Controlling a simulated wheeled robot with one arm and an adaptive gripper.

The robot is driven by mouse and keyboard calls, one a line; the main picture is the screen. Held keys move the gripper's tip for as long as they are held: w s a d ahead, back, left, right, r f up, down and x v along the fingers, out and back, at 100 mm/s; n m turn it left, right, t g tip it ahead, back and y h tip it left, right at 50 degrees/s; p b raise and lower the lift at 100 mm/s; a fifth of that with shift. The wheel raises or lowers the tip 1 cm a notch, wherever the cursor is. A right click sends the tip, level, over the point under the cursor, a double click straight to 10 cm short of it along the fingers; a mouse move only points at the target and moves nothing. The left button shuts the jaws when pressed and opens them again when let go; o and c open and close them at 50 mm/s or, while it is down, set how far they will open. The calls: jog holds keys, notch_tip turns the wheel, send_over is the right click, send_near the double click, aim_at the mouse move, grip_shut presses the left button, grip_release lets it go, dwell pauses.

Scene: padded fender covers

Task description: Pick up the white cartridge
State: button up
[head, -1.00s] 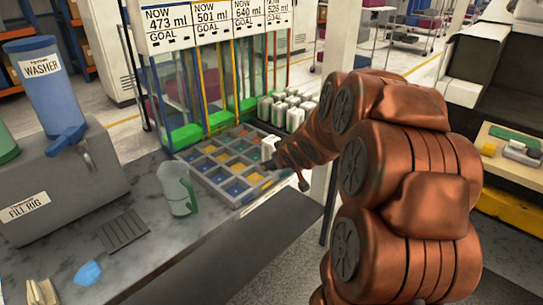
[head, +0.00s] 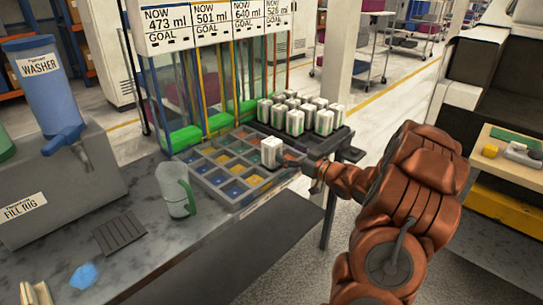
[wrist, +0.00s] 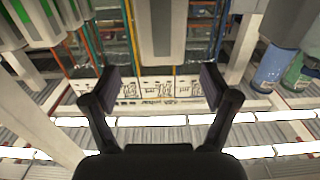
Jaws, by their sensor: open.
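A single white cartridge (head: 270,153) stands upright at the right side of the compartment tray (head: 238,208), apart from a group of white cartridges (head: 305,118) behind it. My gripper (head: 303,164) is low at the tray's right edge, just right of this cartridge. In the wrist view my gripper (wrist: 158,80) is open with nothing between its fingertips. A pale upright block, apparently the cartridge (wrist: 162,28), shows ahead of the gap, centred between the fingers. I cannot tell from the head view how the fingers are set around it.
The group of cartridges sits on a dark rack (head: 338,143) behind my gripper. Tall glass columns (head: 205,85) stand behind the tray. A clear jug (head: 175,190) stands left of it, and a blue washer bottle (head: 45,85) further left. The counter front (head: 210,262) is bare.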

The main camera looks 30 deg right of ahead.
aim_at(278, 147)
jog(key=shift+p+x, duration=1)
jog(key=shift+x, duration=2.75)
jog(key=shift+a, duration=0.15)
jog(key=c, duration=1.3)
